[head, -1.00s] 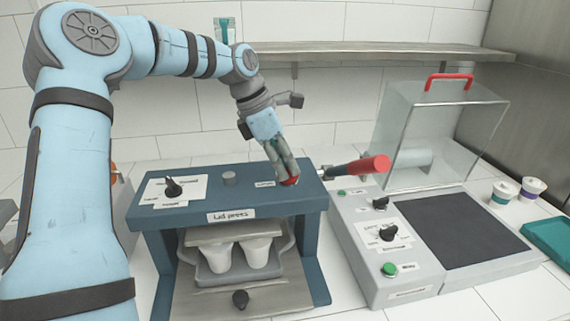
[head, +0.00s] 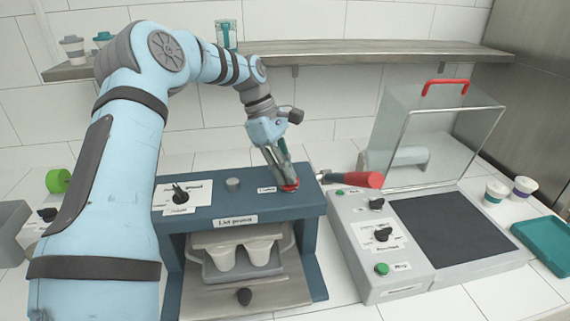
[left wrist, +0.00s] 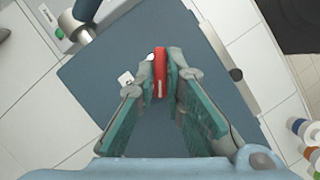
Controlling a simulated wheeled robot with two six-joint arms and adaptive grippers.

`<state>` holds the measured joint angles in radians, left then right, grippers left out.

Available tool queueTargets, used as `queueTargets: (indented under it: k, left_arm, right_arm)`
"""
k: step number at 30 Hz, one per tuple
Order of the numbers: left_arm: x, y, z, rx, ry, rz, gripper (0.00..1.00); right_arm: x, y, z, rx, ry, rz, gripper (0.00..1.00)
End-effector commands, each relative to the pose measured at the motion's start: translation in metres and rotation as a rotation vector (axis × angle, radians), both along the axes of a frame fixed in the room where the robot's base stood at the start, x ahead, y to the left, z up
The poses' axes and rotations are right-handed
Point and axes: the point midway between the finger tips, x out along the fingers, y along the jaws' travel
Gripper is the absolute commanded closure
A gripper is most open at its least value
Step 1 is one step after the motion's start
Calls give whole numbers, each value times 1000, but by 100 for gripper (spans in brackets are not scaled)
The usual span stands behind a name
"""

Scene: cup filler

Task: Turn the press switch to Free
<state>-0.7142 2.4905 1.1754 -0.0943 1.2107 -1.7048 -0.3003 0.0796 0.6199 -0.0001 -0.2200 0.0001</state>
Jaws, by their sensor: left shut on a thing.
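The blue-grey lid press (head: 272,210) stands in the middle of the counter. A red switch (head: 291,188) sits at the right end of its top, beside a small white label (head: 267,189) too small to read. My left gripper (head: 286,180) comes down onto this switch. In the left wrist view my left gripper (left wrist: 160,78) is shut on the red switch (left wrist: 160,70), one finger on each side. The switch shows as a narrow red bar with a white mark, pointing along the fingers. My right gripper is not in view.
A black knob (head: 180,195) with labels is on the press's left top. Two white cups (head: 257,252) sit inside the press. A red-handled lever (head: 358,179) and a grey machine with a clear cover (head: 440,130) stand right. A shelf (head: 380,52) runs behind.

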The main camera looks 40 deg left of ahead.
Motion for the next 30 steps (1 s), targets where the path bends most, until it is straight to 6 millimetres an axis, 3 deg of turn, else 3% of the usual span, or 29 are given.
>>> queueTargets:
  k: [9,18,30]
  left_arm:
    - [0,0,2,-1,9,-258,100]
    - [0,-1,2,-2,9,-400,100]
    - [0,-1,-2,-3,5,-439,100]
  right_arm:
    - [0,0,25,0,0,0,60]
    - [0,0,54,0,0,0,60]
    - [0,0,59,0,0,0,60]
